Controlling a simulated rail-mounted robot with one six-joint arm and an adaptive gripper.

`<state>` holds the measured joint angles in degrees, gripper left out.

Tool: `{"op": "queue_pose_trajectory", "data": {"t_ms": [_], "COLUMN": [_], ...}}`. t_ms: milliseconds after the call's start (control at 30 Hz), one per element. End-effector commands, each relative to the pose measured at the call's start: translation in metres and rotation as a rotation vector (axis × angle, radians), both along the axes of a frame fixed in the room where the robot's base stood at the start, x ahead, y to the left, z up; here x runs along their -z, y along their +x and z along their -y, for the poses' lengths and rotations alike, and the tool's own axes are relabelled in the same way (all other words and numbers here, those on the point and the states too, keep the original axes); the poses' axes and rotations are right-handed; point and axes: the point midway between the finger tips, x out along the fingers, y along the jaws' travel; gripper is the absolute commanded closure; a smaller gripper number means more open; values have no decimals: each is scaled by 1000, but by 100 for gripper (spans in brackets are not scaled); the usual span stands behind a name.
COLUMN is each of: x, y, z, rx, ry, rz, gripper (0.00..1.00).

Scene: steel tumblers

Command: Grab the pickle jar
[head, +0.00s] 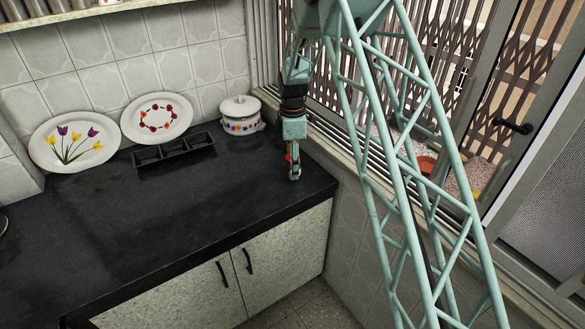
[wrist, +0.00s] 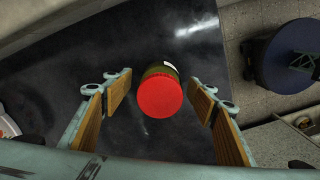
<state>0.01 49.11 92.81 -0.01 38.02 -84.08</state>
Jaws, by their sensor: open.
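The pickle jar (wrist: 161,96) has a round red lid and a dark body with a bit of pale label. It stands on the black counter in the wrist view, lid toward the camera. In the head view only a small red patch of it (head: 288,157) shows beside my gripper (head: 293,175), which hides the rest. In the wrist view my gripper (wrist: 162,82) is open, with one wood-coloured pad on each side of the jar and a visible gap on both sides. I cannot tell how deep the jar sits between the pads.
A white lidded pot (head: 240,116) stands left of my gripper, near the wall. A black divided tray (head: 172,149) and two decorated plates (head: 74,143) (head: 157,118) are farther left. The window wall is close on the right. The counter's front (head: 190,220) is clear.

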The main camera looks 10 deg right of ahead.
Motion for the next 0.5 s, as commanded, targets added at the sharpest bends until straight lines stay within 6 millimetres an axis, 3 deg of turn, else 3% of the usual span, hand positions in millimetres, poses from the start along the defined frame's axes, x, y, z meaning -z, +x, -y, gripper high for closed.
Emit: {"op": "queue_pose_trajectory", "data": {"t_ms": [200,500], "x": [0,0], "y": [0,0], "z": [0,0], "rx": [0,0], "ry": [0,0], "rz": [0,0], "gripper": [49,76]}}
